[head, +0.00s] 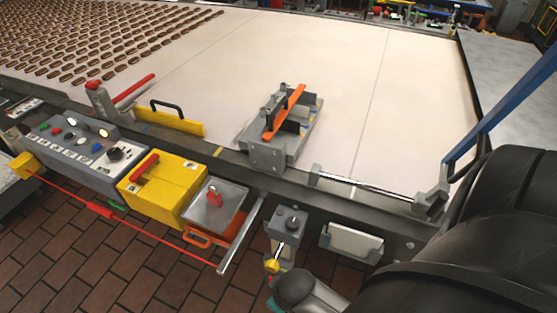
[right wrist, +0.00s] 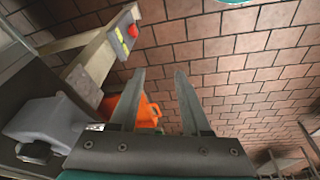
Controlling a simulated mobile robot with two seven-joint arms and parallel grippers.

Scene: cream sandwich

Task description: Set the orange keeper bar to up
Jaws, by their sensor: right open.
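The orange keeper bar (head: 284,111) lies aslant across a grey bracket fixture (head: 265,156) at the near edge of the white belt. It runs from lower left to upper right, with a dark handle-like part beside it. My right arm fills the right side of the head view, its end low at the bottom, well apart from the bar. In the right wrist view my right gripper (right wrist: 159,72) is open and empty, with brick floor beyond its fingers. The keeper bar is not clearly seen there. My left gripper is not in view.
A grey control panel (head: 75,150), a yellow box (head: 160,185) with a red handle and a metal plate (head: 215,206) line the near rail. A small grey knob box (head: 288,222) stands below the fixture. An orange part (right wrist: 143,108) shows behind the fingers. Brown biscuits cover the belt's far left.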

